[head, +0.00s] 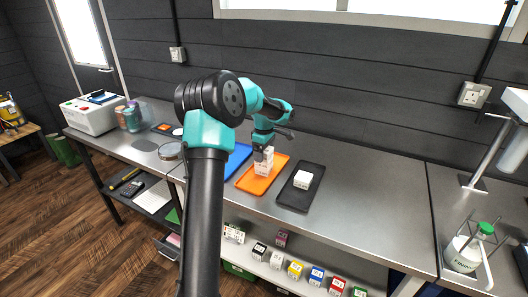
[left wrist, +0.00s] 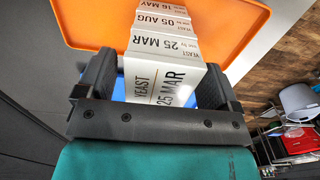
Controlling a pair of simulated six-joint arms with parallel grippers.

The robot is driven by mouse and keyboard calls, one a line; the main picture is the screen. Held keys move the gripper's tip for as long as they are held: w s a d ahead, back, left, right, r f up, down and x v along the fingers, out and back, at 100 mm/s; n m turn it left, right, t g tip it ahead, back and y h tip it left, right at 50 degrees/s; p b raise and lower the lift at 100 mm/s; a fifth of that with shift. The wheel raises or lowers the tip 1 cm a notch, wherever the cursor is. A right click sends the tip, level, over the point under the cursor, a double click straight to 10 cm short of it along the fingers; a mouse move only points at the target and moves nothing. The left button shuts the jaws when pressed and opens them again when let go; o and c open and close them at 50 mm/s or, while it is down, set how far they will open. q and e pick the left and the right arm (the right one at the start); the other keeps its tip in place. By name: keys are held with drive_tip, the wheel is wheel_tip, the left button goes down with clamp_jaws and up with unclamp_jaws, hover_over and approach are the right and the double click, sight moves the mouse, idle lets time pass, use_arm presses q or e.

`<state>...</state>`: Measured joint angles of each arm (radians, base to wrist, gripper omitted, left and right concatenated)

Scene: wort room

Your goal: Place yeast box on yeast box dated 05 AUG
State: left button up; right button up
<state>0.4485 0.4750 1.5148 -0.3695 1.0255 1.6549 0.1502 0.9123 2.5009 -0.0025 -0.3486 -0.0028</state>
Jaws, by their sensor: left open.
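In the left wrist view, a white yeast box marked 25 MAR (left wrist: 158,85) is nearest. Beyond it in line are white boxes marked 05 AUG (left wrist: 160,22) and 16 MAY (left wrist: 165,4). In the head view they form an upright stack (head: 264,169) on the orange tray (head: 250,184), with 25 MAR on top. My left gripper (head: 264,149) is at the top of the stack. Its open fingers (left wrist: 153,80) are on either side of the 25 MAR box. Whether they touch it is unclear. My right gripper is out of view.
A single white box (head: 303,179) sits on the black tray (head: 294,198) to the right. A blue tray (head: 238,158) lies left of the orange one. Steel bench (head: 370,205) to the right is clear. Several small boxes stand on the shelf below.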

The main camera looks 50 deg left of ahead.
use_arm(q)
wheel_tip(320, 180, up, 12)
drive_tip(key=shift+r, duration=0.2)
idle(0.5)
idle(0.4)
